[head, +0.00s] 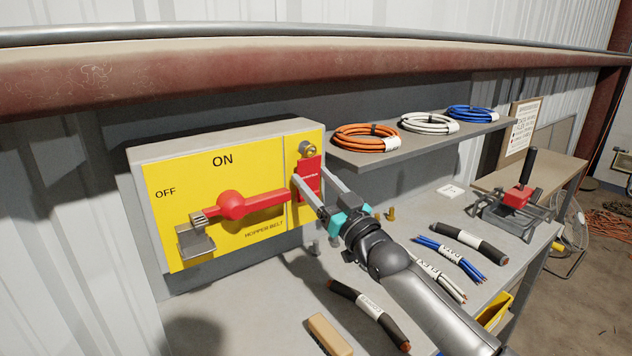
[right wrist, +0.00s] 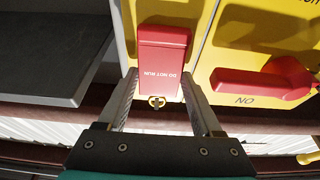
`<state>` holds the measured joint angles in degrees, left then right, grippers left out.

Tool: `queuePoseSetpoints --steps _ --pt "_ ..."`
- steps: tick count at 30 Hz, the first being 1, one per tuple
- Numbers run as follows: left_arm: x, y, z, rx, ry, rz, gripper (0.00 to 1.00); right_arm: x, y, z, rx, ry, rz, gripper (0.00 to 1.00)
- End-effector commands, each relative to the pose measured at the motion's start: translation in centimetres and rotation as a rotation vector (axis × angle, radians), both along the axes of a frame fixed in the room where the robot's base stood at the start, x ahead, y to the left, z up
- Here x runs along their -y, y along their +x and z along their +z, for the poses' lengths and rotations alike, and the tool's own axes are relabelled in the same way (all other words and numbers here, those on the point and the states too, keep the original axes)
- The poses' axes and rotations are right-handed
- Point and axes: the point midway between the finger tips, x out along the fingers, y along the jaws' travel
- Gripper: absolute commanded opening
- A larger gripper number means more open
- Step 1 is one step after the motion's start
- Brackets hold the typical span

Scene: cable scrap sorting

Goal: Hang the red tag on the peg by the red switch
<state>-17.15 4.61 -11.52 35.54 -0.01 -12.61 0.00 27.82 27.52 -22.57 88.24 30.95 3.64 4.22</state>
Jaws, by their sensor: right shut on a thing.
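The red tag (head: 309,182) is held upright by my right gripper (head: 311,178), against the right end of the yellow switch panel. It also shows in the right wrist view (right wrist: 164,50), between the two fingers of the gripper (right wrist: 160,85), with "DO NOT RUN" upside down. The brass peg (head: 307,148) is at the tag's top edge; its end shows in the wrist view (right wrist: 157,102). I cannot tell whether the tag's hole is around the peg. The red switch handle (head: 240,205) lies left of the tag. My left gripper is not in view.
The switch box (head: 170,200) is on the wall above the grey bench. A shelf (head: 420,145) with orange, white and blue cable coils is right of the tag.

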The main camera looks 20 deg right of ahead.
Motion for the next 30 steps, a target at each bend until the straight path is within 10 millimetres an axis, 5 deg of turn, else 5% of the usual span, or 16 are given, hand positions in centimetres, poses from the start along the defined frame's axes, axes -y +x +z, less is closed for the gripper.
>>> queuePoseSetpoints --steps 9,10,18,30 --pt "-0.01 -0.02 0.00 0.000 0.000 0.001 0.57 0.02 -0.01 0.03 0.001 0.000 0.000 0.00" --pt "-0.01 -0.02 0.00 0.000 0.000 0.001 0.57 0.02 -0.02 0.02 0.001 0.000 0.000 0.68" --pt "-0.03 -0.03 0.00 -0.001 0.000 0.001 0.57 0.02 -0.03 0.01 0.001 0.000 0.000 0.98" --pt "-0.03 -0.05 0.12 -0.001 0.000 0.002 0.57 0.26 -0.63 -0.26 0.000 0.000 -0.001 1.00"
